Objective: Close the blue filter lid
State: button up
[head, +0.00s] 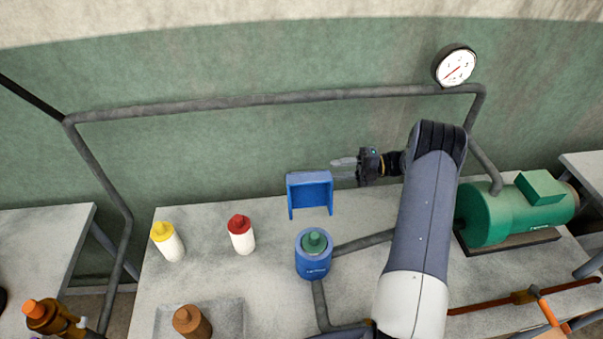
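The blue filter (313,263) stands on the table, a blue cylinder with a green piece (314,241) in its top. The blue lid (309,187) is above and behind it in the head view, apart from the cylinder top, with its hollow side towards the camera. My gripper (341,168) is just right of the lid's upper right corner, pointing left. Its two fingers are apart with nothing visible between them. Whether a fingertip touches the lid I cannot tell.
A yellow-capped bottle (168,241) and a red-capped bottle (241,234) stand left of the filter. A brown bottle (191,322) is in front. A green motor (515,210) is at right. Pipes (364,242) join the filter. A pipe (270,99) with a gauge (455,67) runs along the wall.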

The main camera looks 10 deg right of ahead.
aim_at(308, 173)
jog(key=a+p, duration=0.2)
jog(key=a, duration=0.7)
jog(key=shift+w+a+p, duration=0.1)
jog(key=shift+p, duration=0.3)
grip_shut()
